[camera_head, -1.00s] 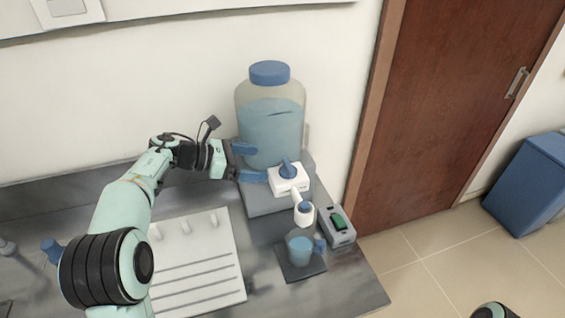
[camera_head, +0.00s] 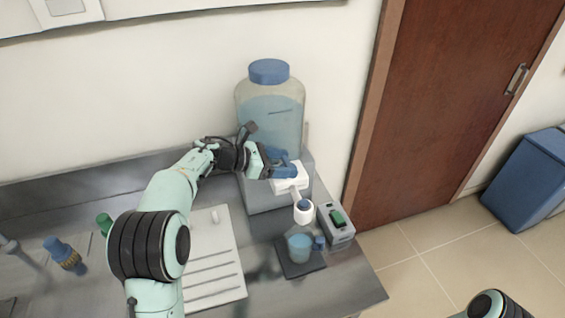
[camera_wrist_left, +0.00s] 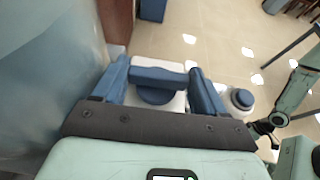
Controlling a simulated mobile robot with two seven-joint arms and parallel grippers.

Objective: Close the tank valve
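The tank (camera_head: 270,115) is a clear jar with a blue lid and bluish water, standing on a grey block. Its white valve (camera_head: 290,183) sticks out at the front. In the left wrist view, the blue valve handle (camera_wrist_left: 157,77) lies crosswise between the two blue fingers of my left gripper (camera_wrist_left: 165,85). The fingers stand wide apart, one at each end of the handle; whether they touch it I cannot tell. In the head view my left gripper (camera_head: 285,163) partly hides the handle.
A beaker (camera_head: 299,247) with blue liquid stands on a dark plate below the white spout (camera_head: 303,211). A grey box with a green switch (camera_head: 337,218) is right of it. A white ridged board (camera_head: 215,262) and blue- and green-topped items are to the left.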

